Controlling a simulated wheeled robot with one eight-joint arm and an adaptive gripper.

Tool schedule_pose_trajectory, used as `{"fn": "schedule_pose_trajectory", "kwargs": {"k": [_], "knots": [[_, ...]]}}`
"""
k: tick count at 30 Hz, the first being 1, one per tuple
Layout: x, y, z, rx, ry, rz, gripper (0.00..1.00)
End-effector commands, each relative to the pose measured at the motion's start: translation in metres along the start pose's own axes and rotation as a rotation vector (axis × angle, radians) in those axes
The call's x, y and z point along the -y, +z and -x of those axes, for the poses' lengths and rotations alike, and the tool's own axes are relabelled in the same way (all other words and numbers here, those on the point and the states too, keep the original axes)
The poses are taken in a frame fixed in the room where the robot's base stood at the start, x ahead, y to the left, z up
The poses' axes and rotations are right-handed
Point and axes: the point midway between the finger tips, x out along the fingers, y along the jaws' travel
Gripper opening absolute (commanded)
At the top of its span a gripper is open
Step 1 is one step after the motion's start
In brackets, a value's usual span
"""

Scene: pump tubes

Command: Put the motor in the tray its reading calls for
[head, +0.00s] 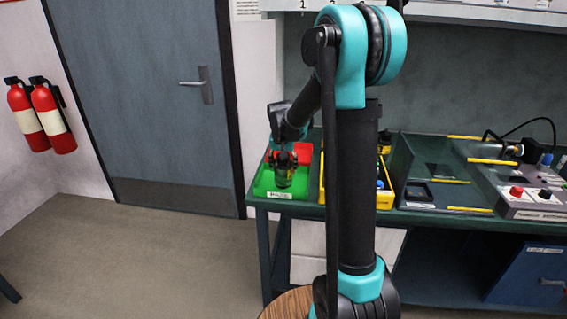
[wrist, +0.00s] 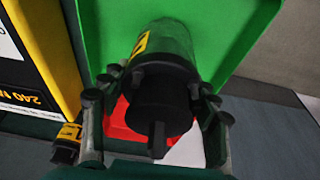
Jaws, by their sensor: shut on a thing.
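My gripper (wrist: 155,125) is shut on the motor (wrist: 165,75), with one finger on each side of its black end. The motor has a clear, greenish body with a yellow label, and a dark shaft points toward the wrist camera. In the head view the motor (head: 284,177) hangs roughly upright from my gripper (head: 284,161) over the green tray (head: 268,190). I cannot tell whether it touches the tray floor. The red tray (head: 303,152) lies just behind the green one, and part of it shows in the wrist view (wrist: 120,122).
A yellow bin (head: 347,203) with dark items stands right of the green tray, partly hidden by my arm. Farther right are a dark fixture (head: 430,165) and a grey test unit (head: 530,200) with a red button. The bench's left edge is close to the green tray.

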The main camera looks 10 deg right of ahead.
Motion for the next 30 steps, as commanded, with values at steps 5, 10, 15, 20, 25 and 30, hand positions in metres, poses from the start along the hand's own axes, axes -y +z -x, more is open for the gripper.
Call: {"fn": "schedule_pose_trajectory", "kwargs": {"k": [5,10,15,20,25,30], "knots": [[0.0,-0.001,0.001,-0.001,0.0,0.0,0.01],[0.0,0.0,-0.002,0.0,0.0,0.0,0.65],[0.0,0.0,-0.002,0.0,0.0,0.0,0.81],[0.0,0.0,-0.001,0.0,0.0,0.0,0.81],[0.0,0.0,0.002,0.0,0.0,0.0,0.81],[0.0,0.0,0.023,0.0,0.0,0.0,0.81]]}}
